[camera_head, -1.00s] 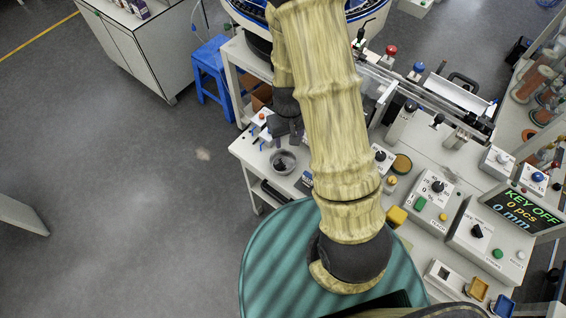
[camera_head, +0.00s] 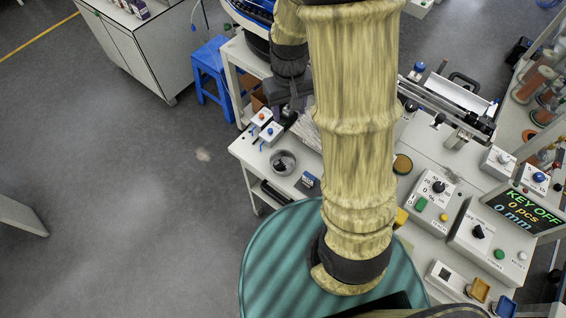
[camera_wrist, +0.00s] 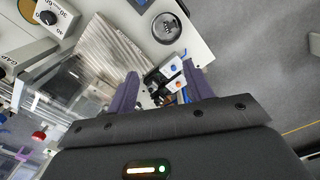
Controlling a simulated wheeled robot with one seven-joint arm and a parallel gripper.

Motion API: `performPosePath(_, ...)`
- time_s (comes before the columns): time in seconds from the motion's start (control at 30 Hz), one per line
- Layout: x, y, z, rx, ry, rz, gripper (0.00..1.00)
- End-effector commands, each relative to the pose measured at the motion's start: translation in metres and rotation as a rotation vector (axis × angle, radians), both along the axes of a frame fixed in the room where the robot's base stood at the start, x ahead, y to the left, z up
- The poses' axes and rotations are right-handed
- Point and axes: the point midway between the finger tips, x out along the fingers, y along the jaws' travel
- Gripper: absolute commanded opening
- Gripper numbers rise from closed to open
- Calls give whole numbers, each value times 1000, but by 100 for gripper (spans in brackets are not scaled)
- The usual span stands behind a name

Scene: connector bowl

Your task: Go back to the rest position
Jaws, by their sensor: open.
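My gripper shows in the wrist view (camera_wrist: 160,95) with its two purple-grey fingers spread apart and nothing between them. In the head view my gripper (camera_head: 290,98) is a dark shape above the back left of the white workbench (camera_head: 243,150), partly hidden by my arm. The bowl (camera_head: 283,162) stands on the bench's left end, apart from my gripper, with small dark contents. It also shows at the top of the wrist view (camera_wrist: 167,27). Small switch boxes (camera_head: 266,126) lie near my gripper.
A blue stool (camera_head: 211,70) and a white cabinet (camera_head: 135,45) stand at the upper left. The grey floor (camera_head: 120,200) at left is clear.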

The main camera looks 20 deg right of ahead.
Motion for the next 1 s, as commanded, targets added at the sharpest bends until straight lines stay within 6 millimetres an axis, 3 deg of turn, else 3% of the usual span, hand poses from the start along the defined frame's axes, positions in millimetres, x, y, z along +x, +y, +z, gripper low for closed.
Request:
performPosePath(0.57, -2, 0, 1, 2, -6, -4, 52)
performPosePath(0.67, -11, -2, 7, 8, -31, -19, 52)
performPosePath(1.0, -69, -3, 32, 26, -205, -95, 52)
